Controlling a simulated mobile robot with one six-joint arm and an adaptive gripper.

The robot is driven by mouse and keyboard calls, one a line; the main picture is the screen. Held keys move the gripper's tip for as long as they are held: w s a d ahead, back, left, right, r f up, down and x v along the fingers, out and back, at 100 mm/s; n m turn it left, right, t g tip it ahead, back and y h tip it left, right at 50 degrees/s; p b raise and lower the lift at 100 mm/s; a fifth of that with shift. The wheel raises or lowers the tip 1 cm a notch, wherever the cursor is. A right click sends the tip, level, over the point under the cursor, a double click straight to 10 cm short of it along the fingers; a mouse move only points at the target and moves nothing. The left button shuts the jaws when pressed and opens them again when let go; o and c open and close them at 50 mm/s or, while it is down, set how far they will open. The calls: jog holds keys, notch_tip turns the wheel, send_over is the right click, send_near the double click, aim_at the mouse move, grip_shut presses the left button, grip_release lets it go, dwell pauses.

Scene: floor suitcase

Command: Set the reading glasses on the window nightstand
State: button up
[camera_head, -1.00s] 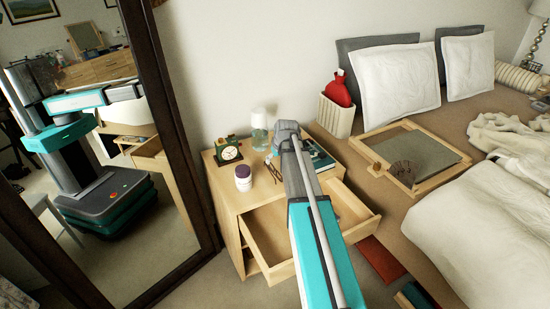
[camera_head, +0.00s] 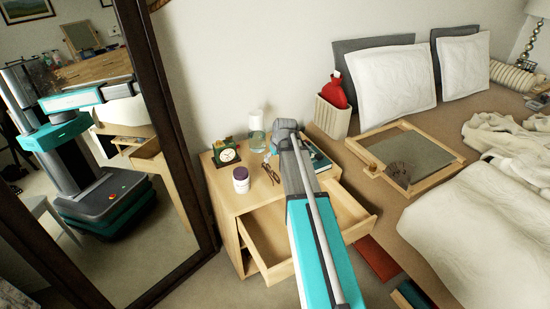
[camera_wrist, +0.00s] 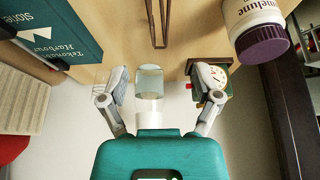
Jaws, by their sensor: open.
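Brown folded reading glasses (camera_head: 270,172) lie on top of the wooden nightstand (camera_head: 229,198), between a white jar with a purple lid and my arm. In the wrist view their thin brown temples (camera_wrist: 150,28) show at the top middle, nearer the top edge than my fingertips. My gripper (camera_wrist: 163,82) is open and empty above the nightstand's back edge. The glasses are not between its fingers. In the head view my arm hides most of the gripper. No window shows, so I cannot tell whether this is the window nightstand.
A clear bottle with a white top (camera_head: 256,132) stands at the back, seen between my fingers in the wrist view. A clock (camera_head: 227,154), the jar (camera_head: 241,180) and a teal book (camera_head: 318,157) share the top. The drawer (camera_head: 280,250) is pulled out. A bed is right, a mirror left.

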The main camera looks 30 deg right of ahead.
jog(key=shift+a, duration=0.1)
jog(key=s+a+f+g, duration=0.1)
jog(key=s+a+g, duration=0.3)
jog(key=s+a, duration=1.7)
jog(key=shift+s+a+f+g, duration=0.2)
jog(key=shift+a+g, duration=0.1)
jog(key=shift+a, duration=0.3)
